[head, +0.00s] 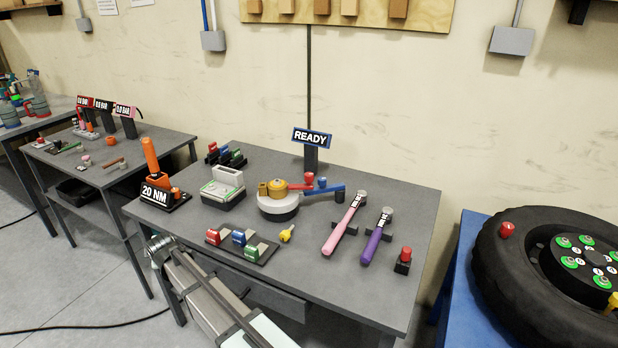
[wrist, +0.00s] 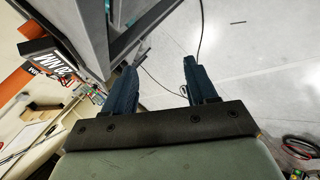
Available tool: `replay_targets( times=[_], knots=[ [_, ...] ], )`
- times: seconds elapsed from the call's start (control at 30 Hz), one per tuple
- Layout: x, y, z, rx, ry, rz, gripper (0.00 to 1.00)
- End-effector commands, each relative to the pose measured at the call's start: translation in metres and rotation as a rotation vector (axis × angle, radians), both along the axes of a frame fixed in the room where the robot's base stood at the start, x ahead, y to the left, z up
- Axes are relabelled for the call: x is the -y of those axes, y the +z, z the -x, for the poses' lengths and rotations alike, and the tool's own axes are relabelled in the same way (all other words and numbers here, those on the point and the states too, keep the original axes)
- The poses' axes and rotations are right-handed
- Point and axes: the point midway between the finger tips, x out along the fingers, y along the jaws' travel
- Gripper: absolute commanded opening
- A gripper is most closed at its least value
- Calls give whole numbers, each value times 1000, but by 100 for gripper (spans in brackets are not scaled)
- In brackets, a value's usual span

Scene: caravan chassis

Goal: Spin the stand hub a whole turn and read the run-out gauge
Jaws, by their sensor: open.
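My gripper (wrist: 158,80) shows in the wrist view with its two blue fingers apart and nothing between them. It points past grey table framework towards the floor. In the head view my arm reaches in from the bottom, in front of the middle bench; its fingers cannot be made out there. At the right lies a black tyre (head: 506,266) with a dark hub (head: 572,262) in its centre, ringed by several green-collared studs. A yellow part (head: 612,300) beside the hub is cut off by the frame edge. I cannot tell whether it is the run-out gauge; no reading is legible.
The grey bench (head: 325,285) holds a READY sign (head: 312,138), a 20 NM stand (head: 156,195), a brass-topped round fixture (head: 278,205), and pink (head: 342,228) and purple (head: 375,240) handled tools. The tyre lies on a blue stand (head: 462,270). Dark cables cross the floor.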

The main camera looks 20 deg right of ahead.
Motion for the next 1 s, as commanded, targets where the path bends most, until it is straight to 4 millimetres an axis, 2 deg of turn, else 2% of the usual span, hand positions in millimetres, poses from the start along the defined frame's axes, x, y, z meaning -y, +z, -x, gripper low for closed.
replay_targets(
  times=[0.03,0.17,0.2,0.3,0.37,0.57,0.7,0.8,0.9,1.0],
  knots=[
    [-2,23,-10,42,8,21,57],
    [11,75,-32,148,23,133,57],
    [21,90,-39,182,25,192,57],
    [57,111,-50,232,21,364,57],
    [84,118,-54,246,15,480,57],
    [193,125,-55,216,-33,917,57],
    [274,130,-43,137,-83,1233,57],
    [324,136,-29,64,-124,1440,57],
    [362,146,-15,-5,-163,1611,57],
    [386,153,-3,-61,-195,1732,57]
  ],
)
